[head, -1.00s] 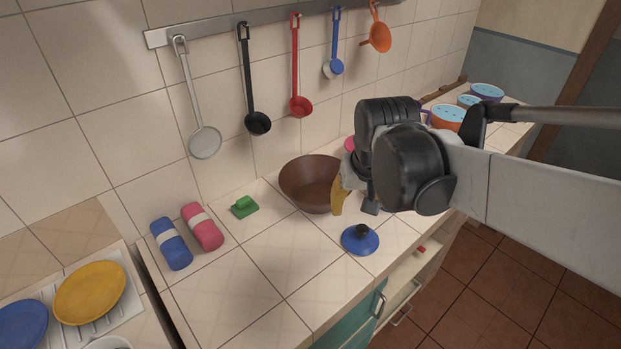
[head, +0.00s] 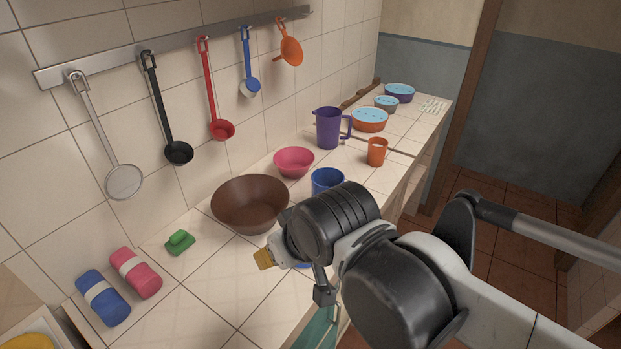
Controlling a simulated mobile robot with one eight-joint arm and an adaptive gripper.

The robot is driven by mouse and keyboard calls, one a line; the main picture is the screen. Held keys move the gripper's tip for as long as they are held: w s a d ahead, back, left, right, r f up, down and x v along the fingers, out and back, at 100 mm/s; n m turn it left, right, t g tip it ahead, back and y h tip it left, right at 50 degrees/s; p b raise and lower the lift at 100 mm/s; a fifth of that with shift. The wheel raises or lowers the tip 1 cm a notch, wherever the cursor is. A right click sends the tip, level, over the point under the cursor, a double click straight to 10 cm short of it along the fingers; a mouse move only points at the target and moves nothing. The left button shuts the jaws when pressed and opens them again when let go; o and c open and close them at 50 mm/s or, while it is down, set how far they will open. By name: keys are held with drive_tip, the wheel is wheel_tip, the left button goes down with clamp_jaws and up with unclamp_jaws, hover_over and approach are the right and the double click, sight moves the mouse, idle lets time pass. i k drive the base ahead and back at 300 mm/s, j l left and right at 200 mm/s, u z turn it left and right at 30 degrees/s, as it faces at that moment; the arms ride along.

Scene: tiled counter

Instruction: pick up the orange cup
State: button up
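The orange cup (head: 376,152) stands upright on the counter to the right of the purple pitcher (head: 328,128), near the counter's front edge. My gripper (head: 296,277) is above the front part of the counter, well to the left of the cup and nearer to me. It is apart from the cup. A dark finger part points down, and a yellowish piece shows at the gripper's left side. I cannot tell whether that piece is held or part of the gripper. My wrist hides most of the space between the fingers.
A blue lid is mostly hidden by my gripper. Utensils hang from a wall rail (head: 180,43).

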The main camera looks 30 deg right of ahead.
sight(377, 153)
drive_tip(key=z, duration=1.35)
